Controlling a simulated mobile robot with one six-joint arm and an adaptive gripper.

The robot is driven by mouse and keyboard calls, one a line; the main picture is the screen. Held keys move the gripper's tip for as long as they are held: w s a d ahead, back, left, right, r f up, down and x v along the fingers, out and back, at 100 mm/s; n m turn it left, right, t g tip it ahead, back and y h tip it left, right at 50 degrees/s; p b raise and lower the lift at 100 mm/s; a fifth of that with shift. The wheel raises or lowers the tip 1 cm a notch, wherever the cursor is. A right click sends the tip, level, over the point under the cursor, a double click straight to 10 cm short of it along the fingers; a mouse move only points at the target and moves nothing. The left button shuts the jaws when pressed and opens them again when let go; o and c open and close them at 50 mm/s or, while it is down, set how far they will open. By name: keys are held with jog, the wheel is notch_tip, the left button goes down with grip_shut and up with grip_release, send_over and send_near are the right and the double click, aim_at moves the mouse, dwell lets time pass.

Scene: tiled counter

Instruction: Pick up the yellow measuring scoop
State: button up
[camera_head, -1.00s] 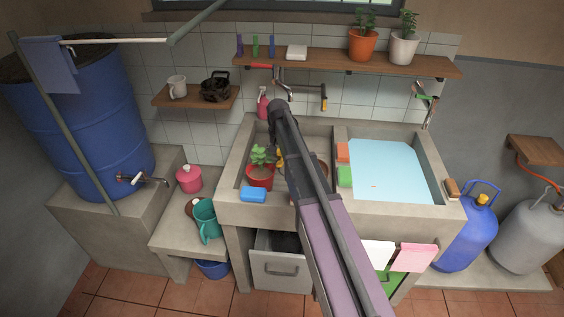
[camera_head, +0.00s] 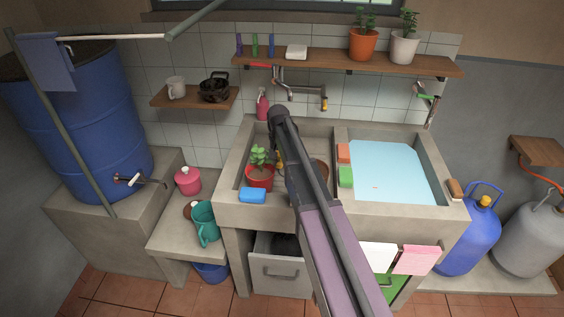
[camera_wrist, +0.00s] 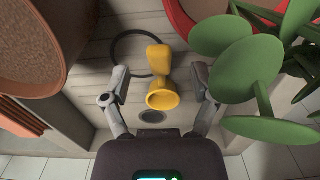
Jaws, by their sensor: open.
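The yellow measuring scoop (camera_wrist: 160,60) lies in the left sink basin in the wrist view, its round cup toward my gripper and its handle pointing away. In the head view only a small yellow patch of it (camera_head: 278,156) shows beside my arm. My gripper (camera_wrist: 159,76) is open, with one finger on each side of the scoop in the wrist view. I see no contact, and the height between fingers and scoop is hard to judge. In the head view my arm hides the gripper.
A red pot with a green plant (camera_head: 260,177) stands left of the scoop; its leaves (camera_wrist: 247,72) crowd the right finger in the wrist view. A brown pot (camera_wrist: 50,40) is close on the other side. A dark ring (camera_wrist: 122,50) and drain (camera_wrist: 152,116) are near the scoop.

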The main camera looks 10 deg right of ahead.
aim_at(279, 165)
jog(key=shift+f+b, duration=1.4)
jog(key=shift+f, duration=0.3)
grip_shut()
